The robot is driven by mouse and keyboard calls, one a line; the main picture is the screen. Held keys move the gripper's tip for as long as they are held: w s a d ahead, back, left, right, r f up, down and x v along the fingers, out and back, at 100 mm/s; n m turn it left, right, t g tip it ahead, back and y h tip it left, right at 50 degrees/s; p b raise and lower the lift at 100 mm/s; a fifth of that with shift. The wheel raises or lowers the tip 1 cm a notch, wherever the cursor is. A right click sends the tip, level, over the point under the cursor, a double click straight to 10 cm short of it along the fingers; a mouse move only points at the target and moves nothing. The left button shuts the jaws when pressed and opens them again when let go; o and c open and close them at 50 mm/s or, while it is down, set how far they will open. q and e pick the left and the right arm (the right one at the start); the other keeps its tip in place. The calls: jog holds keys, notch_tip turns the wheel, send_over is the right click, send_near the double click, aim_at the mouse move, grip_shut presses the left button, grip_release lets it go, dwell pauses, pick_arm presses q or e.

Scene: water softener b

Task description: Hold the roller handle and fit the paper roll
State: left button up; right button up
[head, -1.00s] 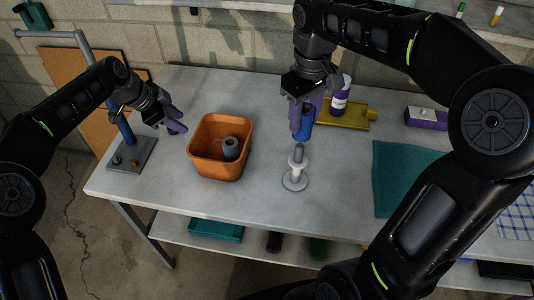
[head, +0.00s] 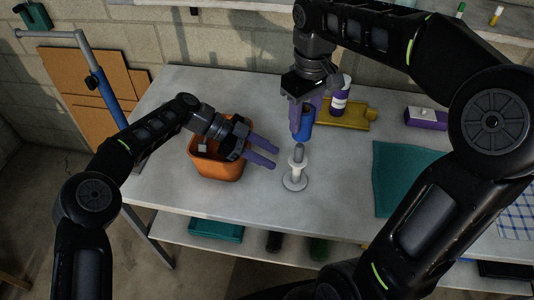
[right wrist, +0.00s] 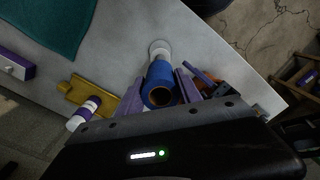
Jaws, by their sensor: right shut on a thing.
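The roller handle (head: 297,166) stands upright on the table in the head view, a grey and white spindle on a round white base. My right gripper (head: 303,117) is shut on a blue paper roll (head: 305,125), held just above the handle and apart from it in the head view. The right wrist view shows the roll (right wrist: 158,78) with its brown core, between purple fingers, and the white handle (right wrist: 159,48) beyond it. My left gripper (head: 274,155) is open and empty, its purple fingers pointing right toward the handle with a small gap between.
An orange bin (head: 222,172) sits under my left arm; its inside is mostly hidden. A yellow tray (head: 353,115) with a purple and white bottle (head: 340,95) lies behind. A teal mat (head: 400,175) lies right, and a purple box (head: 427,118) stands behind it.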

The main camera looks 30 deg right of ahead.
aim_at(301, 146)
pick_arm(q)
jog(key=shift+x, duration=3.9)
grip_shut()
jog(key=shift+a+f, duration=0.1)
jog(key=shift+f, duration=0.05)
pick_arm(e)
jog(key=shift+f, duration=0.1)
jog(key=shift+f, duration=1.5)
jog(key=shift+f, duration=0.2)
jog(key=shift+f, duration=2.25)
